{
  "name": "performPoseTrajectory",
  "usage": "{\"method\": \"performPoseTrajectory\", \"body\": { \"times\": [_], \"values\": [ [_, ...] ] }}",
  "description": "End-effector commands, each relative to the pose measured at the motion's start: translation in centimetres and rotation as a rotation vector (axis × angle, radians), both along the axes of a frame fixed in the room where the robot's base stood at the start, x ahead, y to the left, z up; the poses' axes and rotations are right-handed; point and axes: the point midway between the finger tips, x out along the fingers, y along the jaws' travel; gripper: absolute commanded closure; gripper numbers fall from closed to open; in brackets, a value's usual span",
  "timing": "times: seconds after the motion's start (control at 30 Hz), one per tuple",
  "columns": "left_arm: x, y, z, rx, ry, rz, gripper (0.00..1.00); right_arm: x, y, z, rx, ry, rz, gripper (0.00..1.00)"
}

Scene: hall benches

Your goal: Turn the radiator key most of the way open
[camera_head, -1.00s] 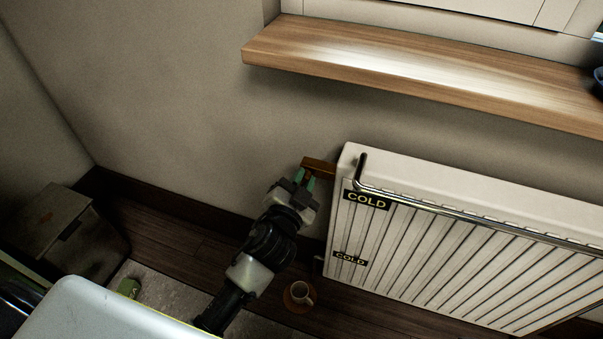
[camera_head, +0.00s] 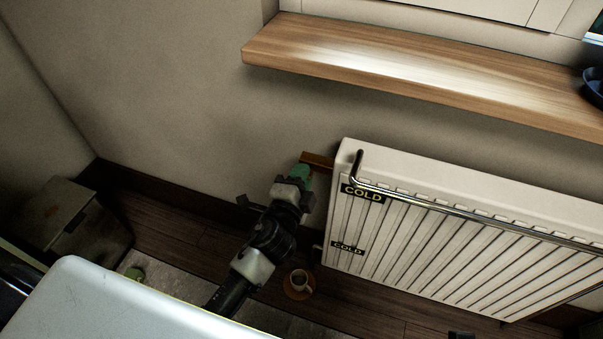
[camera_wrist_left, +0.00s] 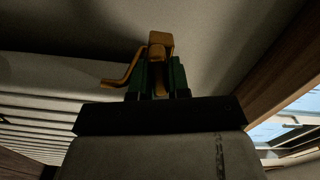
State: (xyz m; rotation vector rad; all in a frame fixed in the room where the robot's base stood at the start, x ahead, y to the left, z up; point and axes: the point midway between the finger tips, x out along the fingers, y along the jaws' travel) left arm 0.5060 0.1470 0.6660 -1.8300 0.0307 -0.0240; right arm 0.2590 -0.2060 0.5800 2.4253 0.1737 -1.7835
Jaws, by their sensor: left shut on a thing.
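The radiator key is a brass-coloured piece (camera_wrist_left: 160,42) in the left wrist view, with a bent arm reaching out to the left. My left gripper (camera_wrist_left: 162,78) has its green fingers shut on it. In the head view, my left gripper (camera_head: 303,176) is at the radiator's upper left corner, below a brown-orange bar (camera_head: 318,161) between wall and radiator. Its fingers hide the key there. The white radiator (camera_head: 440,235) carries two black "COLD" labels (camera_head: 362,193). My right gripper is not in view.
A wooden sill (camera_head: 420,70) juts out above the radiator. A metal rail (camera_head: 450,205) runs along the radiator's front. A cup (camera_head: 299,279) on a saucer stands on the floor below. A grey bin (camera_head: 70,225) stands at the left. The wall left of my gripper is clear.

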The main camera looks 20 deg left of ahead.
Motion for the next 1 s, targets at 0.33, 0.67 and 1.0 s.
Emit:
{"method": "performPoseTrajectory", "body": {
  "times": [0.33, 0.67, 1.0],
  "values": [
    [-0.01, -0.09, -0.01, 0.03, -0.002, -0.002, 1.0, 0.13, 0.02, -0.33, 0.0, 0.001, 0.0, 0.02],
    [-0.01, -0.09, -0.02, 0.028, -0.001, -0.002, 0.68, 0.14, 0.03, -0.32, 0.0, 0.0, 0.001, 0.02],
    [-0.08, -0.03, -0.03, 0.028, -0.001, -0.001, 0.58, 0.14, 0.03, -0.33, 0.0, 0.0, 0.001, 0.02]
  ]
}}
